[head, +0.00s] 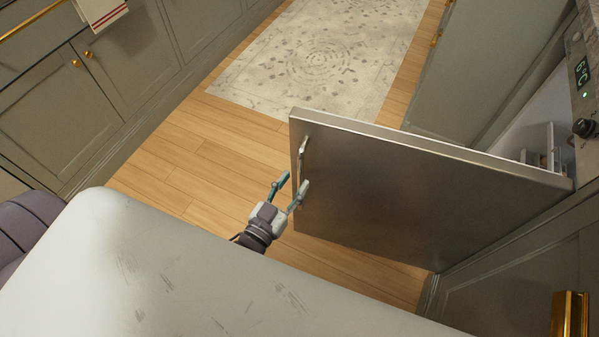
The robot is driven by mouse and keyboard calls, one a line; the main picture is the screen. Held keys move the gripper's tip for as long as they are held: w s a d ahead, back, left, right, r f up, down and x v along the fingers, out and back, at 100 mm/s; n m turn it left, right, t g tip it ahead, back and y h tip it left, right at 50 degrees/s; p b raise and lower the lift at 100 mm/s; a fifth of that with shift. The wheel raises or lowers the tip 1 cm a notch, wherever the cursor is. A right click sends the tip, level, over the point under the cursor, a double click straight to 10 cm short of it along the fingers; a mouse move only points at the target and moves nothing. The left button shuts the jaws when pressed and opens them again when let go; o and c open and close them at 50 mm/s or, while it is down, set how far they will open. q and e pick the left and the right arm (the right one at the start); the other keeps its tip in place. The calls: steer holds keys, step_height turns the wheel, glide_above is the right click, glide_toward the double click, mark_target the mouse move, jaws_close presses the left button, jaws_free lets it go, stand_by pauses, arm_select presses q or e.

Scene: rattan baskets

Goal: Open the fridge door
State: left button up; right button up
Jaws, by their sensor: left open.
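The fridge door (390,195) is a brushed metal panel that stands swung well out from the fridge at the right. Its handle (302,157) is a short metal bar near the door's free edge. The fridge interior (535,125) shows white behind the door, with a shelf part inside. My left gripper (287,187) is open, its two fingers just below the handle and close to the door's free edge. I cannot tell whether a finger touches the door or the handle. My right gripper is not in view.
A panel with a temperature display (582,72) and a black knob sits above the fridge opening. Grey cabinets (60,125) with brass knobs line the left. A patterned rug (320,55) lies on the wooden floor (190,160), which is clear between cabinets and door.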

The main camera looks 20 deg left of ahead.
arm_select(q)
steer(key=s+a, duration=0.1)
steer(key=s, duration=0.6)
steer(key=shift+s, duration=0.4)
steer(key=shift+a, duration=0.1)
